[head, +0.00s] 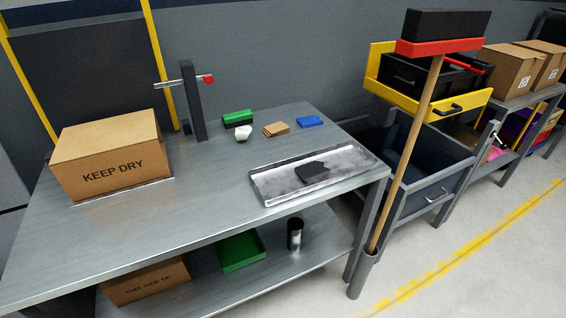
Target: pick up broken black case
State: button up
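A small flat black object (313,172), which looks like the black case, lies on a shallow grey tray (272,188) near the right end of the metal table. Its outline is irregular, but the break itself is too small to make out. The tray's surface is smeared dark and white. My gripper is not in view.
A "KEEP DRY" carton (108,160) and a dark post (193,102) stand on the table (205,220). A green box (237,118), white lump (243,133), brown stack (276,129) and blue item (310,121) lie behind the tray. A broom (408,140) stands at the right corner.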

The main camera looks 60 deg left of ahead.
aim_at(308, 172)
jog(key=u, duration=0.8)
jog(key=i, duration=0.85)
jog(key=u, duration=0.75)
jog(key=i, duration=0.5)
